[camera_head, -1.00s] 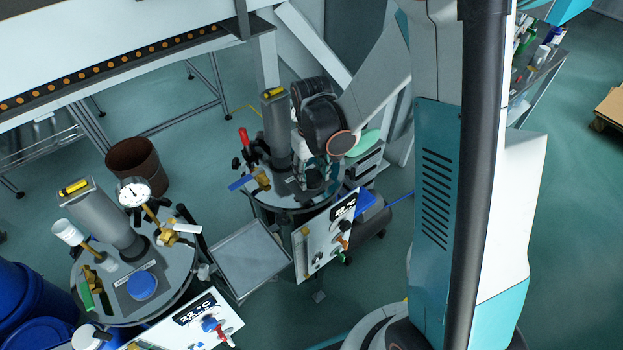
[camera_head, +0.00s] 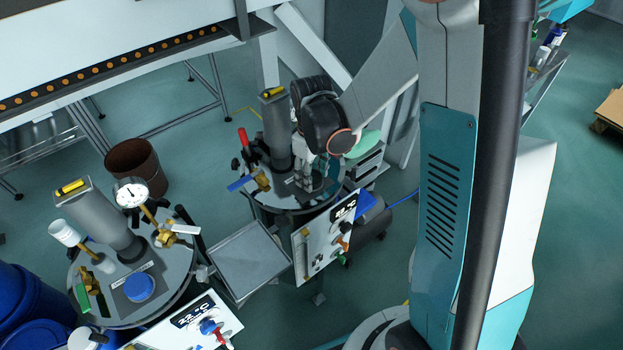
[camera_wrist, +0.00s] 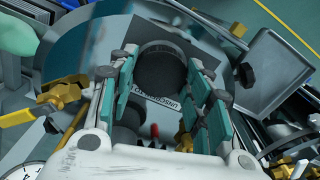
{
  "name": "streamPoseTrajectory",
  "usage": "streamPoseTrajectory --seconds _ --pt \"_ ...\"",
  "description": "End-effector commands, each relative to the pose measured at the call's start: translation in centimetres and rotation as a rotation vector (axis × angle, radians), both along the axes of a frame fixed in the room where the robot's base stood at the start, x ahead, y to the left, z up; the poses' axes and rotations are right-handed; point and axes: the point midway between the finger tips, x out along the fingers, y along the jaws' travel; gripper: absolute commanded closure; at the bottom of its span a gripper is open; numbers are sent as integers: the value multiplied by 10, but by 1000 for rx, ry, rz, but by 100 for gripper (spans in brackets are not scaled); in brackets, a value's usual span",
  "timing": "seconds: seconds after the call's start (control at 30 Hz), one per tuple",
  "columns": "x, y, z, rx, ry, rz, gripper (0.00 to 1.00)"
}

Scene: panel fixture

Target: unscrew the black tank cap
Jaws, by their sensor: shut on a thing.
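The black tank cap (camera_wrist: 160,72) is round with a ridged rim. It sits on a grey plate on the tank lid, above a printed label (camera_wrist: 154,103), in the wrist view. In the head view my gripper (camera_head: 312,178) points down at the lid of the far tank (camera_head: 283,199), and the fingers mostly hide the cap there.
On the same lid stand a grey cylinder (camera_head: 276,130), a red-handled valve (camera_head: 243,138) and a blue lever (camera_head: 241,184), close to my gripper. A display panel (camera_head: 325,237) hangs on the tank's front. A second tank with a blue cap (camera_head: 140,287) stands at left.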

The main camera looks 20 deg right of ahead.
Motion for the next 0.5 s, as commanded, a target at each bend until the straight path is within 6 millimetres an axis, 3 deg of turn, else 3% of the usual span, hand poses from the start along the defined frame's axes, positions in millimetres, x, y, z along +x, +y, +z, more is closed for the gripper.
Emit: streamPoseTrajectory --seconds 0.17,0.5 --pt "-1 0 -1 0 1 31 82" --pt "-1 0 -1 0 1 297 82"
